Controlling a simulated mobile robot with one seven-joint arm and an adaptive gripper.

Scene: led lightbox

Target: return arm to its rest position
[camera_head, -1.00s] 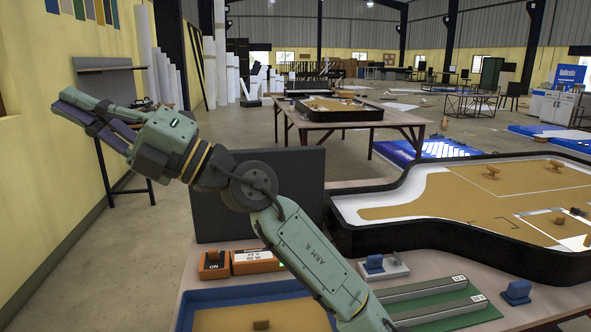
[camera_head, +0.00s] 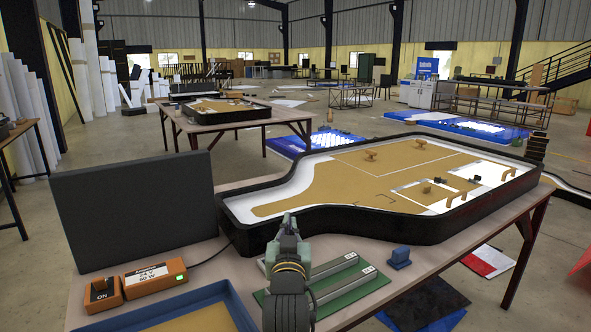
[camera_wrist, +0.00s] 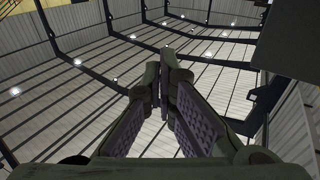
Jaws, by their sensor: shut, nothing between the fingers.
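My gripper (camera_head: 289,226) shows low in the middle of the head view, seen from behind over my wrist, above the front of the table. It is in front of the black-rimmed tray's near edge in the picture. In the wrist view my gripper (camera_wrist: 163,78) points up toward the roof, with its two fingertips together and nothing between them. The head view hides most of the fingers.
A table holds a dark panel (camera_head: 135,212), an orange switch box (camera_head: 102,292), an orange power unit (camera_head: 154,277), a blue-rimmed tray (camera_head: 228,290), a green board (camera_head: 352,292), a blue block (camera_head: 399,257) and a large black-rimmed tray (camera_head: 390,226).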

